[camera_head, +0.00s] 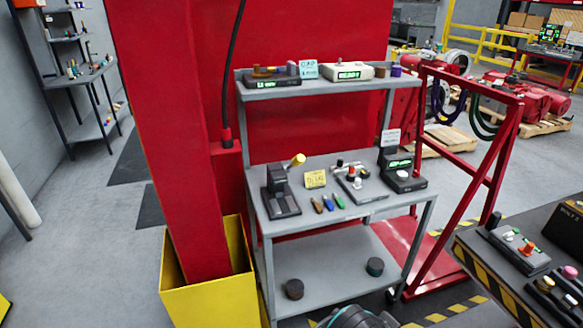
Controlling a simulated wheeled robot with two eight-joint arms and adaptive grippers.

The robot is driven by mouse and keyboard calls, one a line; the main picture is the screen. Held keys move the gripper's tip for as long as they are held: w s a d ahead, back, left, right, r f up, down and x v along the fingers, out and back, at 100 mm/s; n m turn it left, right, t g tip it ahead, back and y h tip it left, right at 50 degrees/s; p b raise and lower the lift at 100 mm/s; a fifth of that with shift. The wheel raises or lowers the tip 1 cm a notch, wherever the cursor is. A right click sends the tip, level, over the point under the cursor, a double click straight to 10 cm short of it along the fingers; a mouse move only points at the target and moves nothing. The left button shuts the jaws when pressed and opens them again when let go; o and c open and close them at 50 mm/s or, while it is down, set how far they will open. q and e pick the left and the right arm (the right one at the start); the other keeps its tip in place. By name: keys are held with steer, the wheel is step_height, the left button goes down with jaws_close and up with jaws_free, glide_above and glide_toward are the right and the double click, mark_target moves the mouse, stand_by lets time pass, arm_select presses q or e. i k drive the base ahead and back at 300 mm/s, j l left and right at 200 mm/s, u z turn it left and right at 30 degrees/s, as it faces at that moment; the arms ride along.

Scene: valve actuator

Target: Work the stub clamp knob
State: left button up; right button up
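A grey cart's middle shelf (325,208) holds several small devices. At its left stands a black fixture (280,200) with an upright post and a yellow knob (298,160) on a tilted stem. Right of it is a black panel (357,186) with an orange-red knob, a white knob and small levers. I cannot tell which of these is the stub clamp knob. Neither gripper's fingers show. A dark rounded part at the bottom edge appears to be mine, and nothing touches the devices.
A black device with a green display (403,172) stands at the shelf's right. Small coloured tools (328,204) lie in front. A red column and yellow bin (208,300) stand left, a red frame (480,165) right. A striped bench (500,275) with knobs is at lower right.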

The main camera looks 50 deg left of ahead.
mark_target(366, 173)
steer(key=u, duration=1.45)
